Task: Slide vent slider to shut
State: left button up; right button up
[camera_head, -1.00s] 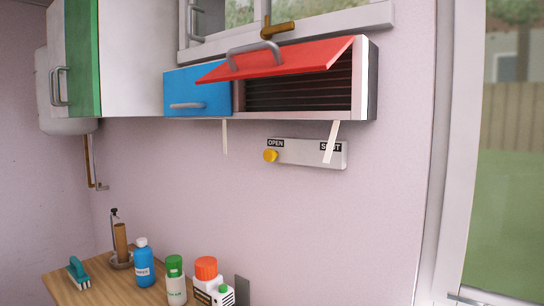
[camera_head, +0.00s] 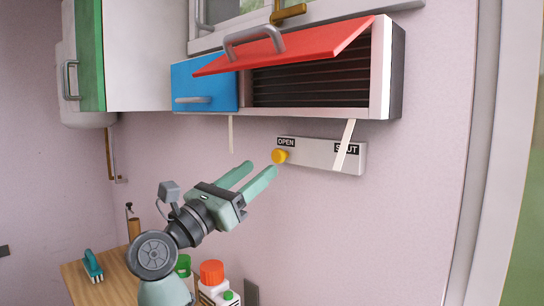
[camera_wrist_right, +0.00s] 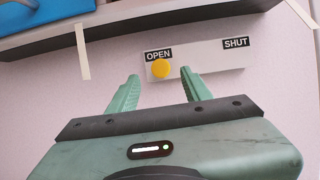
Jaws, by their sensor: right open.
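The vent slider is a grey-white plate (camera_head: 315,157) on the wall, labelled OPEN at its left end and SHUT at its right end. Its yellow knob (camera_head: 279,156) sits at the OPEN end. The plate also shows in the right wrist view (camera_wrist_right: 215,58), with the yellow knob (camera_wrist_right: 160,69) beyond the fingertips. My right gripper (camera_head: 262,168) is open, just left of and slightly below the knob in the head view. In the right wrist view the fingers (camera_wrist_right: 160,77) are spread with the knob between their directions; contact cannot be told. My left gripper is not in view.
A wall cabinet has a raised red flap (camera_head: 290,50) and a blue door (camera_head: 205,86) above the plate. Pale strips hang below it, one across the SHUT label (camera_head: 345,146). Bottles (camera_head: 212,275) and a teal brush (camera_head: 92,265) stand on a wooden counter (camera_head: 110,275).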

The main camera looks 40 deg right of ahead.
aim_at(276, 157)
jog(key=p+x, duration=0.1)
jog(key=x, duration=0.4)
jog(key=shift+d+p, duration=0.2)
jog(key=shift+p, duration=0.1)
grip_shut()
dwell(1.1)
